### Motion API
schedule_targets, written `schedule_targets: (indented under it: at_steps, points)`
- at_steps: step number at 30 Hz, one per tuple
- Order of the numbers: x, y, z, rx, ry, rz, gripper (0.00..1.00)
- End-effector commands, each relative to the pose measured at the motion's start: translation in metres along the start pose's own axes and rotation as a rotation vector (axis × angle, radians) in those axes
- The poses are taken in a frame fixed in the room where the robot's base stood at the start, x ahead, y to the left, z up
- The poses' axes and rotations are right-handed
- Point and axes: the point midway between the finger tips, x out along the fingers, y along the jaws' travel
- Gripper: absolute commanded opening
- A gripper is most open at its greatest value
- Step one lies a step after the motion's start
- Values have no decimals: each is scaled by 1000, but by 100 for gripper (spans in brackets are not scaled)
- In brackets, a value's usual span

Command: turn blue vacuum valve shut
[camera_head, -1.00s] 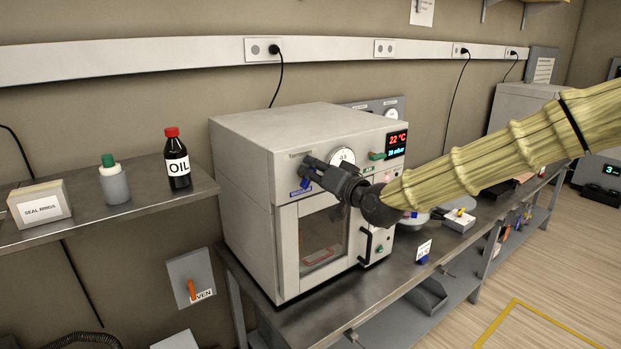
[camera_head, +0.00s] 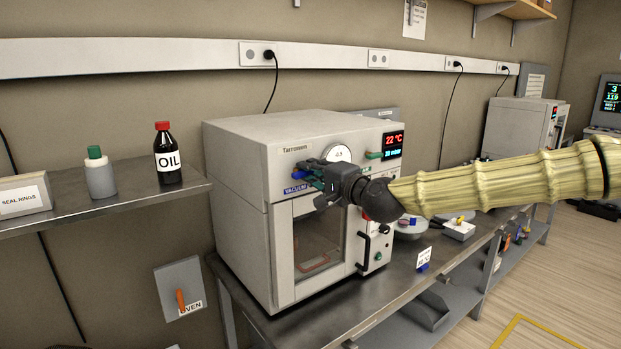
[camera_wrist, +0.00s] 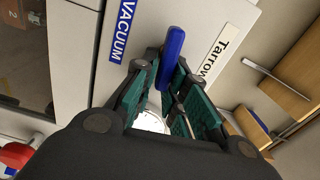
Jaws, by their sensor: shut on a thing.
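The blue vacuum valve handle (camera_wrist: 172,52) sticks up between my fingers in the wrist view, beside the blue VACUUM label (camera_wrist: 124,28). It is on the front of the grey Tarrosem vacuum oven (camera_head: 240,185). My gripper (camera_head: 312,176) is at the upper left of the oven's front, with its green-padded fingers at the valve. In the wrist view my gripper (camera_wrist: 168,75) is closed on the handle. In the head view my fingers largely hide the handle. The VACUUM label (camera_head: 297,188) shows just below them.
A white gauge (camera_head: 338,154) and a display reading 22 °C (camera_head: 393,139) are right of my gripper. The oven's door (camera_head: 318,240) is below it. A shelf (camera_head: 110,209) at left holds an oil bottle (camera_head: 168,160). The steel bench (camera_head: 350,300) has free room in front.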

Motion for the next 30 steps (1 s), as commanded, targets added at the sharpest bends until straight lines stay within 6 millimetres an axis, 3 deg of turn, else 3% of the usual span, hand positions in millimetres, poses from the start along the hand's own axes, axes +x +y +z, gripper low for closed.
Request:
schedule_targets:
  at_steps: [9,23,24,27,30]
  points:
    - [0,4,-1,97,1,1,0]
    - [0,4,0,109,1,1,0]
    - [0,4,0,109,1,1,16]
    - [0,4,0,109,1,1,33]
    - [0,3,0,108,0,1,33]
